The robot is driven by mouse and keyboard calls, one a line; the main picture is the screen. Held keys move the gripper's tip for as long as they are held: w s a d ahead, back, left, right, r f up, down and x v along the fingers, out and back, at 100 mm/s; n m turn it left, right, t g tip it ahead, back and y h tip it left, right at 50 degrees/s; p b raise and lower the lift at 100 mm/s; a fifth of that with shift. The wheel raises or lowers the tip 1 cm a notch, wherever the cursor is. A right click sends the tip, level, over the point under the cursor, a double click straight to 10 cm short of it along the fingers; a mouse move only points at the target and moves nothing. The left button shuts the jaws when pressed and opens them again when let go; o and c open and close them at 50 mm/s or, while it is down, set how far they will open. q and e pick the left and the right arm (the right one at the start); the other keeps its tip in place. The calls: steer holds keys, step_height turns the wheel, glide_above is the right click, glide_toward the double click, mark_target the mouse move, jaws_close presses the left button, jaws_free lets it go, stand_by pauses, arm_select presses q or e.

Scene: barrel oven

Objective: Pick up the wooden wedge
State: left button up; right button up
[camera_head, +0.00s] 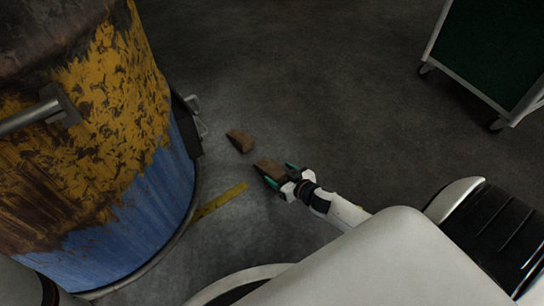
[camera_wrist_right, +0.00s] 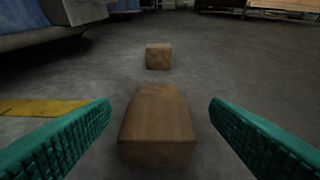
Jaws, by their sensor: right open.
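Two brown wooden wedges lie on the floor beside the barrel. The nearer wooden wedge (camera_head: 269,168) is between the fingers of my right gripper (camera_head: 281,175). In the right wrist view this wedge (camera_wrist_right: 158,128) lies between the two green fingers (camera_wrist_right: 160,125), with a gap on each side. My right gripper is open and low over the floor. The farther wedge (camera_head: 239,140) lies beyond it, up and left in the head view; it also shows in the right wrist view (camera_wrist_right: 159,56). My left gripper is not seen.
A large rusty barrel (camera_head: 120,130), yellow and blue, stands at the left with a metal bracket on its side. A yellow floor stripe (camera_head: 218,201) runs near its base. A green wheeled cart (camera_head: 490,50) stands at the upper right. The floor between is clear.

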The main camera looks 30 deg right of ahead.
mark_target(272, 168)
steer(key=b+x, duration=0.4)
steer(key=shift+a+f, duration=0.1)
steer(key=shift+f, duration=0.2)
steer(key=shift+w, duration=0.35)
steer(key=c, duration=1.1)
steer(key=shift+r, duration=0.1)
